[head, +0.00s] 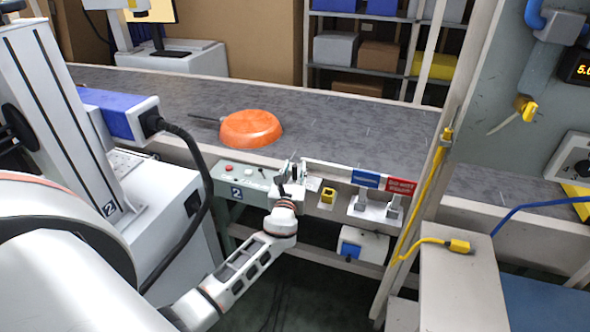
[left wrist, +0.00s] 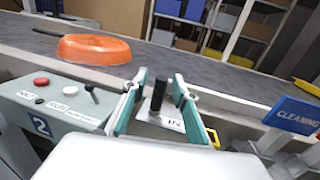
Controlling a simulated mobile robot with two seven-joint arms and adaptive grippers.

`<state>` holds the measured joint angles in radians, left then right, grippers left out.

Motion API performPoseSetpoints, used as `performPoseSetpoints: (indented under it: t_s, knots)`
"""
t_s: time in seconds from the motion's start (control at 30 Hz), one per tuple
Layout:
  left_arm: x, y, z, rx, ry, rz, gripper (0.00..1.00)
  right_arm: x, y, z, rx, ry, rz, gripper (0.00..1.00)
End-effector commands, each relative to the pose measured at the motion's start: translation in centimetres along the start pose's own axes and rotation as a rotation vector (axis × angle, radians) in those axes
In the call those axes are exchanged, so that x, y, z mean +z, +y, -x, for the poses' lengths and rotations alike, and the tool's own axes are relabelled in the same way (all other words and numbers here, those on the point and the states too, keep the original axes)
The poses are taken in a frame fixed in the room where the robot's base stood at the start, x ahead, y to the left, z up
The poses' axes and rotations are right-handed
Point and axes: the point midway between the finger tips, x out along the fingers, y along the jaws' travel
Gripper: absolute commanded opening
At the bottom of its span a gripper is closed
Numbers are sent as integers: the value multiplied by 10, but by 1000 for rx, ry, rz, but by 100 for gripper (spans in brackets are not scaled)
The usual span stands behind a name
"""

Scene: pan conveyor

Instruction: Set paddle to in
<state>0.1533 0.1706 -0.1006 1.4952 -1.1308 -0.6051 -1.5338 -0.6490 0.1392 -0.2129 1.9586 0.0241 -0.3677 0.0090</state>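The paddle (left wrist: 158,95) is a short black upright handle on a white plate marked "IN" (left wrist: 173,124), in the left wrist view. My left gripper (left wrist: 160,78) is open, with one teal finger on each side of the paddle. I cannot tell whether either finger touches it. In the head view my left gripper (head: 289,172) is at the near edge of the conveyor, just right of the control box, and it hides most of the paddle. My right gripper is not in view.
An orange pan (head: 250,129) lies on the grey conveyor (head: 340,128). The control box (head: 240,182), marked 2, has buttons and a small black lever (left wrist: 91,92). Blue (head: 366,179) and red (head: 400,187) signs stand to the right. A yellow-cabled post (head: 430,180) stands farther right.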

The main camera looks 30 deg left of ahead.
Motion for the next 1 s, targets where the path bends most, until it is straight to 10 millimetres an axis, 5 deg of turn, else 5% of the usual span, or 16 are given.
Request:
performPoseSetpoints:
  t_s: [0.27, 0.4, 1.0]
  knots:
    - [0, 0, -2, 0, 0, 0, 28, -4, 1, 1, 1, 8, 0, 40]
    - [0, 0, -2, 0, 0, 0, 0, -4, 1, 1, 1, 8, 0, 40]
    - [-1, -7, 0, 48, 2, 2, 0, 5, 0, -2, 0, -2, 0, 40]
